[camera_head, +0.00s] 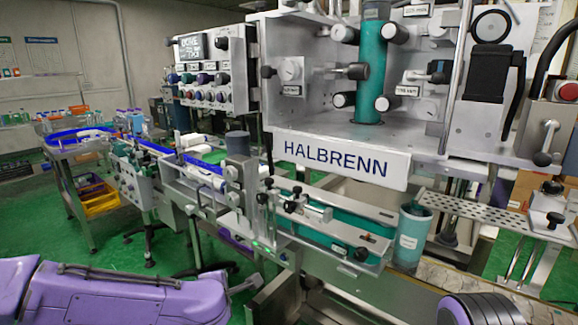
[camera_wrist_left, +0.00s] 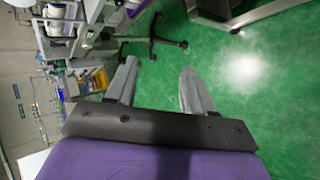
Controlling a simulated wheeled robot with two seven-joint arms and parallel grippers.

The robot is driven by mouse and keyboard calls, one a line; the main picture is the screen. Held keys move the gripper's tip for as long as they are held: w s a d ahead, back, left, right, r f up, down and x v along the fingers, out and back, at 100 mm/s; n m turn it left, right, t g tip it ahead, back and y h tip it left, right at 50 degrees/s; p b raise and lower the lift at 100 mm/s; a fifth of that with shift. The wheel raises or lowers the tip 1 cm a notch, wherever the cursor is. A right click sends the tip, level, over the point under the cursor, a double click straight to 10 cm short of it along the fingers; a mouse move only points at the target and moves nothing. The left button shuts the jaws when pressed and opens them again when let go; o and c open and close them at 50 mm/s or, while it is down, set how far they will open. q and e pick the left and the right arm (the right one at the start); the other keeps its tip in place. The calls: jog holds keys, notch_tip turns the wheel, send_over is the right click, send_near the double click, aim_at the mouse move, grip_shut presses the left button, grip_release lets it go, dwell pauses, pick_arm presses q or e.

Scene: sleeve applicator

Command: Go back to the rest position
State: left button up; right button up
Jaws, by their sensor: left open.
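My left arm, purple, comes in low from the left in the head view. Its gripper (camera_head: 243,287) is small there and partly hidden behind the arm's end. In the left wrist view the left gripper (camera_wrist_left: 160,80) is open, with two grey fingers apart and nothing between them. Green floor shows beyond the fingertips. A purple, ribbed part of my right arm (camera_head: 480,308) shows at the bottom right of the head view. The right gripper is not in view.
The HALBRENN machine (camera_head: 335,160) fills the middle and right. A conveyor (camera_head: 320,225) runs below it, with a teal cylinder (camera_head: 410,235) beside it. A frame foot (camera_wrist_left: 235,15) and a black stand base (camera_wrist_left: 150,40) are near the left gripper. Green floor (camera_wrist_left: 250,110) is clear there.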

pick_arm(q)
jog(key=s+a+f+m+g, duration=0.1)
jog(key=s+f+m, duration=0.25)
jog(key=f, duration=0.35)
jog(key=s+a+f+m+g, duration=0.1)
jog(key=s+f+m, duration=0.1)
jog(key=s+f, duration=0.4)
jog(key=s+a+f+m+g+y, duration=0.1)
jog(key=s+a+f, duration=0.3)
jog(key=s, duration=0.5)
jog(key=s+a+f+m+g, duration=0.2)
jog(key=s+a+f+m, duration=0.2)
jog(key=s+f, duration=0.3)
jog(key=s+a+f+m+g+y, duration=0.1)
jog(key=s+a+f+m+g, duration=0.1)
jog(key=s, duration=0.8)
notch_tip(320, 180, down, 4)
jog(key=a+m, duration=0.1)
jog(key=a, duration=0.1)
jog(key=shift+s+a+r+y, duration=0.2)
jog(key=shift+s+a+y, duration=0.1)
jog(key=shift+s+a, duration=0.1)
jog(key=shift+w+m, duration=0.1)
jog(key=shift+m, duration=0.15)
